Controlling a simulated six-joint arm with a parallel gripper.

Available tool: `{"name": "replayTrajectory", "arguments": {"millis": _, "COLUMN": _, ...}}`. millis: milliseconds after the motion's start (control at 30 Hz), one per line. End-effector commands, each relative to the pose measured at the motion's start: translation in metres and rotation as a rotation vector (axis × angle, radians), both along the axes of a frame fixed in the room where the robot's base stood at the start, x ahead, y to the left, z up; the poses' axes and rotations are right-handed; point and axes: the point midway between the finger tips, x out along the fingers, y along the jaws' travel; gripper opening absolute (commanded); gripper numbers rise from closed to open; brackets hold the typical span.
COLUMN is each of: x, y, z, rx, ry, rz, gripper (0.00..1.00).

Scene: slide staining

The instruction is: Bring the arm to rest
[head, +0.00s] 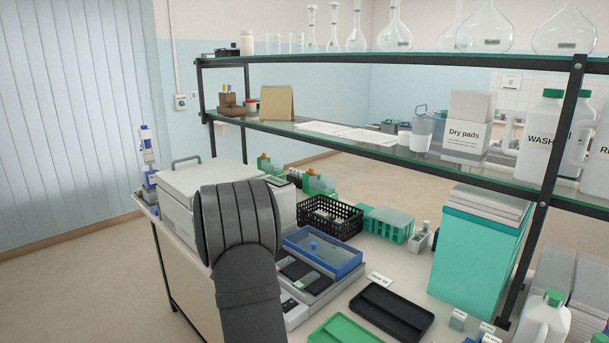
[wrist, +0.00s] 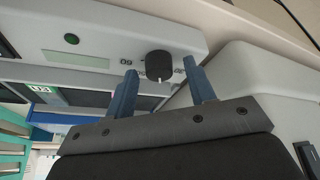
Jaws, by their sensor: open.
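My gripper (wrist: 160,85) shows in the wrist view with its two blue fingers spread apart and nothing held between them. A black knob (wrist: 158,66) on a pale device front (wrist: 100,48) appears in the gap between the fingertips. I cannot tell whether the fingers touch it. In the head view my dark grey arm rises at the lower middle, in front of the bench equipment, and my gripper is hidden there.
A white lidded box (head: 190,183) stands left of my arm. A blue-rimmed tray (head: 335,264), a black tray (head: 391,312), a green tray (head: 343,331) and a black basket (head: 345,229) lie to the right. A glass shelf (head: 385,145) with bottles spans the back.

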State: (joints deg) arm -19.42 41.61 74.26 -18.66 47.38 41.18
Motion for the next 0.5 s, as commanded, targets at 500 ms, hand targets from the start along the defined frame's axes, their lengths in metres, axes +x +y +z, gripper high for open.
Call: {"name": "replayTrajectory", "arguments": {"millis": 500, "x": -0.022, "y": 0.008, "z": 0.058, "rx": 0.001, "ry": -0.003, "rz": 0.0, "gripper": 0.5}}
